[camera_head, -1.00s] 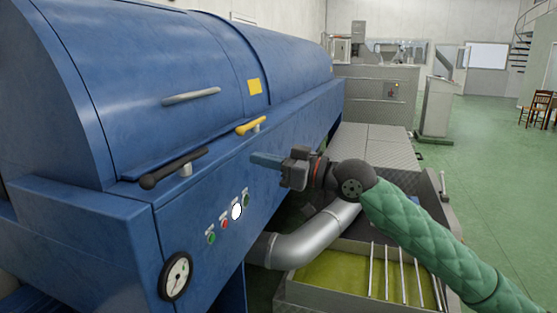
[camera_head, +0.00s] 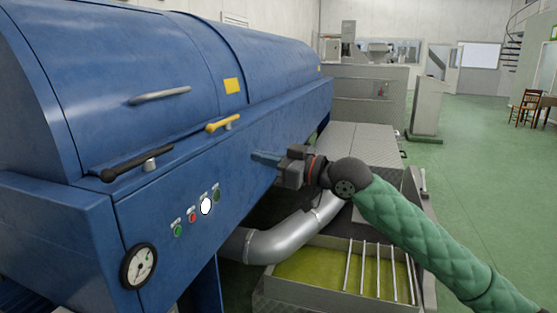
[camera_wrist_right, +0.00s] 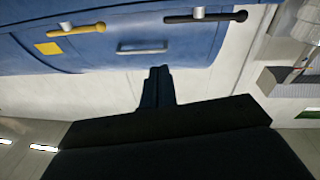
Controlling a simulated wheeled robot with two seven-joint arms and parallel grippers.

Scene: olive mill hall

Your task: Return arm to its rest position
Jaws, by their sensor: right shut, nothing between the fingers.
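My right gripper (camera_head: 266,158) shows in the head view, on an arm with a green quilted sleeve that comes in from the lower right. Its fingers are together and empty, pointing left toward the front of the big blue machine (camera_head: 130,90). Whether the fingertips touch the machine cannot be told. In the right wrist view the shut fingers (camera_wrist_right: 157,88) stand in the middle, with the blue machine upside down above them. My left gripper is in neither view.
A silver pipe (camera_head: 285,238) runs below my right gripper to a tray of green-yellow liquid (camera_head: 318,270). Open green floor (camera_head: 470,190) lies to the right.

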